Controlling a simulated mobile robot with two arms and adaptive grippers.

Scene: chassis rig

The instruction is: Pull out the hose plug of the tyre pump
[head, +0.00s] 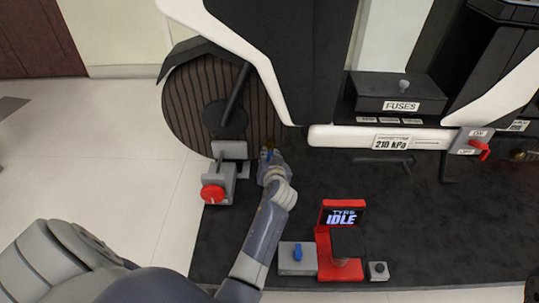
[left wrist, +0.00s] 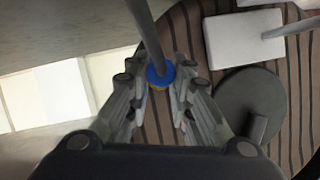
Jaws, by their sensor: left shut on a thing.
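My left gripper (head: 269,160) reaches in at the lower right edge of the ribbed tyre (head: 182,112). It is shut on a small hose plug with a blue collar and a yellow part, mostly hidden by the fingers in the head view. In the left wrist view the blue collar of the hose plug (left wrist: 160,73) sits between the two fingers, and a grey hose or rod runs up from it. The tyre pump (head: 325,262) is a red stand with a screen reading "TYRE IDLE", on the dark mat.
A grey block with a red knob (head: 213,192) stands left of my gripper. A grey box with a blue knob (head: 297,252) stands beside the pump, and a small grey block (head: 378,270) is on its right. A fuses box (head: 400,93) and a red lever (head: 480,149) are at right.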

